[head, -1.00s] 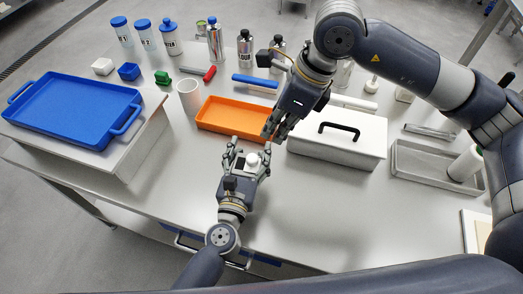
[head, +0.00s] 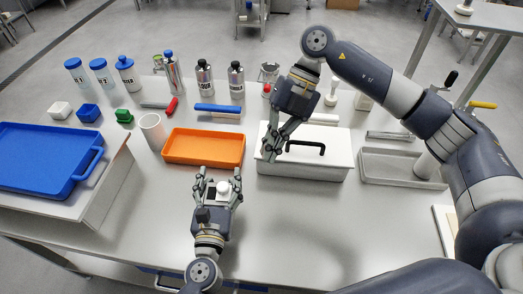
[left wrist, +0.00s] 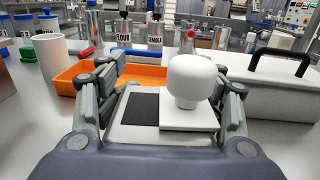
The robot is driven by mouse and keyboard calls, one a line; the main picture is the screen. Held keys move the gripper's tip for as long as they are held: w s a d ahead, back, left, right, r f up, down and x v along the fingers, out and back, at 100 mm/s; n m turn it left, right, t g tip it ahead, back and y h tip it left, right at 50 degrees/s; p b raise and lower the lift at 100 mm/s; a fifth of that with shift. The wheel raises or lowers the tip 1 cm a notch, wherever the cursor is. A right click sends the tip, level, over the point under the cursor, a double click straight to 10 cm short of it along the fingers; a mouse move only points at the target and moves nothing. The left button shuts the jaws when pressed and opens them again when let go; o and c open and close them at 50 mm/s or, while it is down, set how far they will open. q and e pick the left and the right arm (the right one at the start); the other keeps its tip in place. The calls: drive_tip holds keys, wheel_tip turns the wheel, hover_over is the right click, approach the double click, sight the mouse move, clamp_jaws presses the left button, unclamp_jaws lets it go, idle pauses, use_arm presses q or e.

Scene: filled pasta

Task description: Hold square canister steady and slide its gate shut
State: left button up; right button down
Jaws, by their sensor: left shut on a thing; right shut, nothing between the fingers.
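My left gripper (head: 217,183) is shut around the square canister (left wrist: 145,133), its fingers on both sides of it, near the front middle of the table. The canister's top faces the left wrist camera. Its white gate (left wrist: 190,122) covers the right part of the top and carries a rounded white knob (left wrist: 192,78); the knob also shows in the head view (head: 223,188). A dark opening (left wrist: 139,109) shows left of the gate. My right gripper (head: 270,152) is shut and empty, apart from the canister, in front of the white box's left end in the picture.
An orange tray (head: 203,162) lies just behind the canister. A white cup (head: 152,132) stands left of it. A white lidded box (head: 330,165) with a black handle is to the right. A blue tray (head: 40,190) sits far left.

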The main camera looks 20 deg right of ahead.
sight(221, 188)
drive_tip(key=s+a+f, duration=0.2)
drive_tip(key=a+f, duration=0.4)
drive_tip(key=a, duration=0.2)
drive_tip(key=shift+s, duration=0.1)
drive_tip(key=shift+w+a, duration=0.3)
drive_tip(key=shift+a, duration=0.55)
drive_tip(key=shift+w+a, duration=0.25)
drive_tip(key=shift+a, duration=0.6)
drive_tip(key=shift+d, duration=0.1)
